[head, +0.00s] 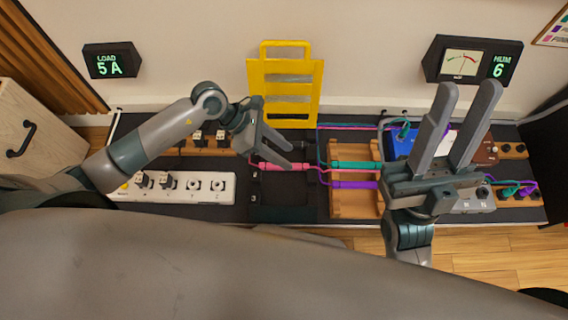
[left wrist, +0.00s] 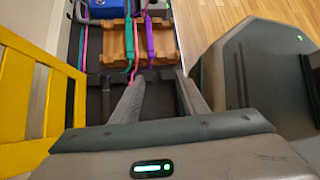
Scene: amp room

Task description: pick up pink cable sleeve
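The pink cable sleeve (head: 301,166) lies across the dark gap left of the wooden rack, and a pink cable runs from its right end. My left gripper (head: 287,157) is over the sleeve, with its fingers apart and part of the sleeve behind them. In the left wrist view, the open fingers (left wrist: 161,77) have a small bit of pink (left wrist: 139,76) near the left fingertip; most of the sleeve is hidden there. I cannot tell whether a finger touches it. My right gripper (head: 468,87) is open and empty, pointing up over the right side of the bench.
The wooden rack (head: 345,205) holds a teal sleeve (head: 354,165) and a purple sleeve (head: 354,185). A yellow slotted stand (head: 311,95) is behind my left gripper. A white socket strip (head: 215,200) lies front left. Blue pedal (head: 400,143) and other cables are at right.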

